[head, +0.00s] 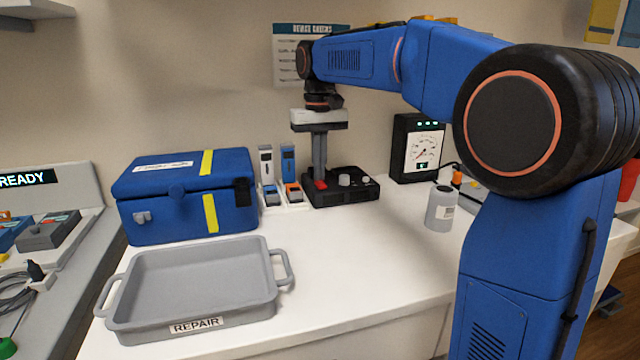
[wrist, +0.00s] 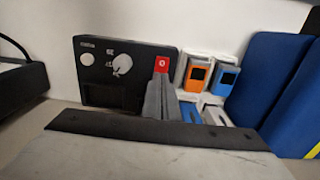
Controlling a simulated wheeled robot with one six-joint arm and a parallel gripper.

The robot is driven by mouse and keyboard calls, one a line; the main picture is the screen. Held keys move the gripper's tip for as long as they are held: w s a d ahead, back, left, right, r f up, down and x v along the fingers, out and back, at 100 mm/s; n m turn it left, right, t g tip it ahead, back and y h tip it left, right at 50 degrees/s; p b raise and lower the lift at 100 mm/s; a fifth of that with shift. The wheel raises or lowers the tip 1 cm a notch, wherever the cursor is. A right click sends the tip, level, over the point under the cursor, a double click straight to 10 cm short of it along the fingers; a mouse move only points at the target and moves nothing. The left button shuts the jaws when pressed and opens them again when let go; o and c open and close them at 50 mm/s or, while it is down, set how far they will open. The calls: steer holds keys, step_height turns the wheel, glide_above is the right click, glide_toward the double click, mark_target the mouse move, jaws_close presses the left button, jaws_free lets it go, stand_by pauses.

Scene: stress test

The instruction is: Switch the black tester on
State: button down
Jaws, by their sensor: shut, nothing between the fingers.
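The black tester (head: 350,192) lies on the white worktop, with a red switch (head: 321,184) at its left end and pale knobs. In the wrist view, the tester (wrist: 88,77) shows two white knobs, a dark panel and the red switch (wrist: 162,64) with a white mark. My gripper (head: 319,176) points down at the red switch, its fingers together and empty. In the wrist view, the fingertips of my gripper (wrist: 160,78) overlap the lower edge of the switch. I cannot tell whether they touch it. The fingers hide part of the tester.
Small orange and blue devices (head: 288,165) stand in white holders close left of the tester.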

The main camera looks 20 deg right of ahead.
step_height(320, 180, up, 6)
steer(key=shift+r, duration=0.2)
stand_by(0.7)
steer(key=shift+s+d, duration=0.1)
